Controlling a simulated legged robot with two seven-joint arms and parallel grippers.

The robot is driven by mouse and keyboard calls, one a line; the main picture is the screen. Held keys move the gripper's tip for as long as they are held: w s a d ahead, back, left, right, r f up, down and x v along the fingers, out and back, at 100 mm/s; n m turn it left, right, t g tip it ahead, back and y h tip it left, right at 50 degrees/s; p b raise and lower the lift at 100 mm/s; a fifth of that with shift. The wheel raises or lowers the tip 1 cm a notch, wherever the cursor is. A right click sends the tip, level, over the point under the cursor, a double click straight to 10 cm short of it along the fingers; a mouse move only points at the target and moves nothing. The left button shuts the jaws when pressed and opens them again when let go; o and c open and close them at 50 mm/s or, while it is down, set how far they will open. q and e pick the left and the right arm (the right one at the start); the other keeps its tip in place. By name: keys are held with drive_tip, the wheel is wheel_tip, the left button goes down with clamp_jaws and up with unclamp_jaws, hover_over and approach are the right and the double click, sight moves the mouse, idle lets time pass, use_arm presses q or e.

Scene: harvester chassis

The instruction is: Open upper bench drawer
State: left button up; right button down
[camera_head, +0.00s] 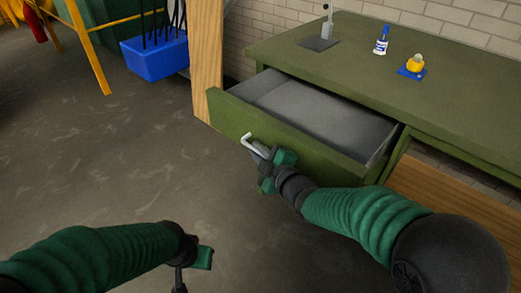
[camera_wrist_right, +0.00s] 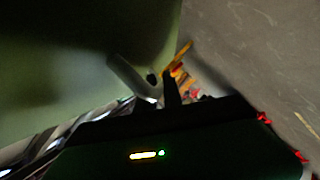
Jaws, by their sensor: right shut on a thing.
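The upper bench drawer (camera_head: 290,133) is green with a grey interior. It stands well out from the green bench (camera_head: 350,60), and its empty inside shows. Its light metal handle (camera_head: 254,146) is on the front face. My right gripper (camera_head: 264,152) is at the drawer front, shut on the handle. The right wrist view is dark and blurred; it shows the handle (camera_wrist_right: 132,78) against the green drawer front (camera_wrist_right: 60,70). My left gripper (camera_head: 192,265) is low in the head view, away from the bench, seen partly; its fingers cannot be made out clearly.
On the bench top are a small bottle (camera_head: 381,42), a yellow item on a blue base (camera_head: 414,67) and a metal fixture (camera_head: 322,35). A wooden post (camera_head: 206,60) stands left of the bench. A blue bin (camera_head: 156,58) is behind. The floor before the drawer is clear.

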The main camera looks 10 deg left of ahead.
drive_tip(key=shift+f, duration=0.2)
drive_tip(key=c, duration=1.5)
unclamp_jaws()
drive_tip(key=shift+w, duration=0.1)
drive_tip(key=shift+r, duration=0.1)
drive_tip(key=shift+s+d+r, duration=0.2)
drive_tip(key=shift+s, duration=0.05)
drive_tip(key=b+v, duration=0.4)
drive_tip(key=v, duration=1.2)
